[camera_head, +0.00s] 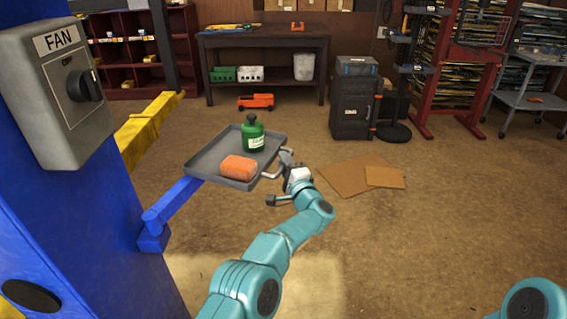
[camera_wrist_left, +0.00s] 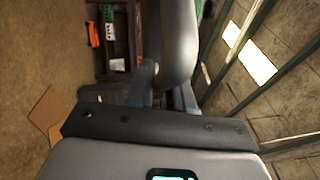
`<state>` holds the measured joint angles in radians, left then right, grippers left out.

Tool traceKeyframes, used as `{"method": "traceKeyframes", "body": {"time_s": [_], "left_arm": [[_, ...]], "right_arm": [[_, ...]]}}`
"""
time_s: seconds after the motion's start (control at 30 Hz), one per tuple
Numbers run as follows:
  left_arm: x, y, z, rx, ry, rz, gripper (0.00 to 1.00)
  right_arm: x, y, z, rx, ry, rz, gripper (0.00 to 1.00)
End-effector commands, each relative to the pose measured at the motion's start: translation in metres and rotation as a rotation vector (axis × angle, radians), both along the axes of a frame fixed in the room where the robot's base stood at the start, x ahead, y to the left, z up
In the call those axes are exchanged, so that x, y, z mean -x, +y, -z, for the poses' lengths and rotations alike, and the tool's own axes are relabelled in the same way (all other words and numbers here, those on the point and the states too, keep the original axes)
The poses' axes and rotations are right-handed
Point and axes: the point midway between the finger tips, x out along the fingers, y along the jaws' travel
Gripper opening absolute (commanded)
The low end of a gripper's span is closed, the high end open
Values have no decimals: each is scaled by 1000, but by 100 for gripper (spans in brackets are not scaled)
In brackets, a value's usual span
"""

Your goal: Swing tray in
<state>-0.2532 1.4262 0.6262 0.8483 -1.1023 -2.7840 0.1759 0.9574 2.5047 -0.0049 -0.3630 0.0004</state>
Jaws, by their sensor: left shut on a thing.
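The grey tray (camera_head: 208,161) sits at the end of a blue swing arm (camera_head: 176,203) that joins the blue post (camera_head: 95,205). My left gripper (camera_head: 285,163) is at the tray's right side, shut on the tray's grey handle (camera_head: 272,174). In the left wrist view the handle (camera_wrist_left: 179,42) runs between the fingers (camera_wrist_left: 166,92) as a thick grey bar. My right gripper is out of view; only part of my right arm shows at bottom right.
A grey FAN switch box (camera_head: 62,95) is on the blue post. A yellow arm (camera_head: 146,130) extends behind the tray. Flat cardboard (camera_head: 347,176) lies on the floor to the right. A workbench (camera_head: 265,41) and a black tool cabinet (camera_head: 352,105) stand behind, with open floor between.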

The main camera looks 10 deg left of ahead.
Motion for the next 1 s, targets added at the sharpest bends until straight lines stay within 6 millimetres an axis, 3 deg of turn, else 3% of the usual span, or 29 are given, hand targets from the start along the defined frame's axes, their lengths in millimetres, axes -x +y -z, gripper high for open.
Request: {"method": "traceKeyframes", "body": {"time_s": [0.07, 0.1, 0.13, 0.57, 0.77, 1.0], "left_arm": [[0, -1, 0, 0, -1, 1, 0], [0, -1, 0, 0, -1, 1, 34], [0, 0, 0, 0, -1, 0, 41], [3, -3, 1, 0, 3, -2, 41], [23, -15, 3, -1, 2, 1, 41], [66, -46, 11, -2, 2, 3, 41]], "right_arm": [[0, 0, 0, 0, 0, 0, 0], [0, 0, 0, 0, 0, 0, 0], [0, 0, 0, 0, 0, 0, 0], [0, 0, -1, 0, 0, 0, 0], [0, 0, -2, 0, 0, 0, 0], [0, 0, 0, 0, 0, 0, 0]]}}
